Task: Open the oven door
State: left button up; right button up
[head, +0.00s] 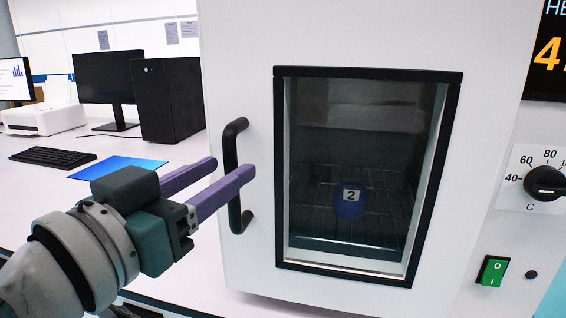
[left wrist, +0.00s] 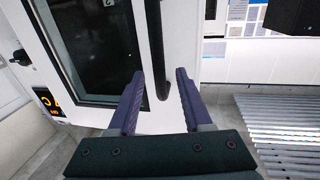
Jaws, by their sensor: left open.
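The oven door (head: 258,255) is white with a black-framed window and looks closed. Its black vertical bar handle (head: 236,218) is on the left side of the door. The handle also shows in the left wrist view (left wrist: 156,50). My left gripper (head: 232,167) is open, with its purple fingers reaching to the handle. In the left wrist view, the handle bar runs down between the two fingertips (left wrist: 161,72). I cannot tell whether either finger touches it. In the head view, the nearer finger covers the handle's middle. My right gripper is not in view.
A blue block marked 2 (head: 350,203) shows on the rack behind the glass. A dial (head: 546,183) and green switch (head: 493,271) are at the right. On the bench at the left are a keyboard (head: 53,157), a blue sheet (head: 118,167), a monitor (head: 106,78) and a black computer case (head: 170,100).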

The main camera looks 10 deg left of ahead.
pick_arm(q)
jog(key=shift+x, duration=1.35)
grip_shut()
dwell(0.4)
